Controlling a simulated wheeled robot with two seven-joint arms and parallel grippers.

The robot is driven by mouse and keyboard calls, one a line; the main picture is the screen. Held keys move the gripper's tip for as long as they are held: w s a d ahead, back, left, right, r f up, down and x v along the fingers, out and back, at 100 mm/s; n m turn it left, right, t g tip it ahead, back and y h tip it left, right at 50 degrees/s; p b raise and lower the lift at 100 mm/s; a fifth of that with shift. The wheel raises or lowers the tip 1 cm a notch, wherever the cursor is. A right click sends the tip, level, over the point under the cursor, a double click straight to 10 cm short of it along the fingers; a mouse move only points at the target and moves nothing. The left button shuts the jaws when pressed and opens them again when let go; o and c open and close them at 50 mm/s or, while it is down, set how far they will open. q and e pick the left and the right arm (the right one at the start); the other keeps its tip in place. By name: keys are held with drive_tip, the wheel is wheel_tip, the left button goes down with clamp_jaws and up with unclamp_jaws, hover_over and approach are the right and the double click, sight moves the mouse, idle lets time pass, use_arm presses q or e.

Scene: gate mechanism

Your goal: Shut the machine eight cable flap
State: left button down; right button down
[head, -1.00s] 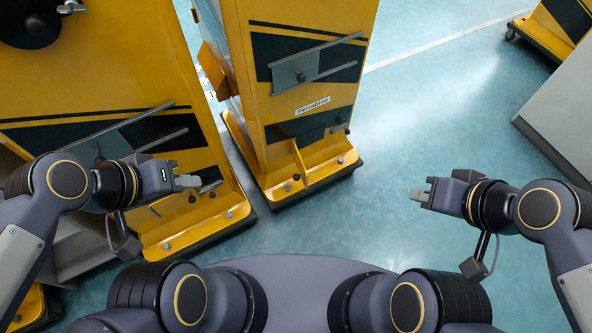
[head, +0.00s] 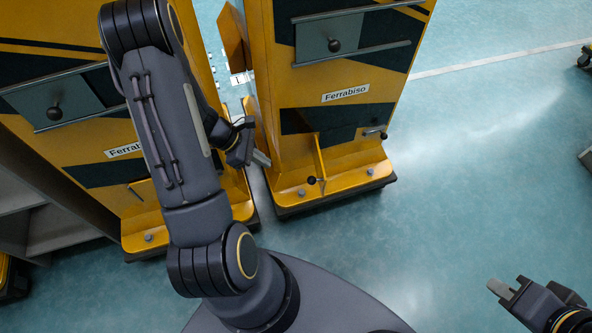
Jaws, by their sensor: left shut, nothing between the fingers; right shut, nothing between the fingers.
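Two yellow machines stand ahead, a left one (head: 40,150) and a right one (head: 290,90), with a narrow gap between them. No machine number is readable, so I cannot tell which is machine eight. An orange-brown flap (head: 233,37) stands out from the right machine's gap side, beside small white plates. A thin yellow plate (head: 319,156) also juts from that machine's lower front; I cannot tell which is the cable flap. My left gripper (head: 262,158) is shut at the gap, by the right machine's lower left edge, below the orange-brown flap. My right gripper (head: 497,288) is shut over open floor.
Grey sliding panels with dark knobs sit on the left (head: 56,112) and right (head: 334,45) machine fronts. Yellow foot ledges (head: 352,178) stick out low down. A grey shelf unit (head: 45,215) stands at the left.

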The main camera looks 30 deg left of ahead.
use_arm(q)
drive_tip(key=w+d+r+b+x, duration=0.1)
drive_tip(key=b+x, duration=0.3)
drive_tip(key=x, duration=0.8)
drive_tip(key=shift+d+r, duration=0.15)
drive_tip(key=shift+d, duration=0.5)
drive_tip(key=shift+d, duration=0.1)
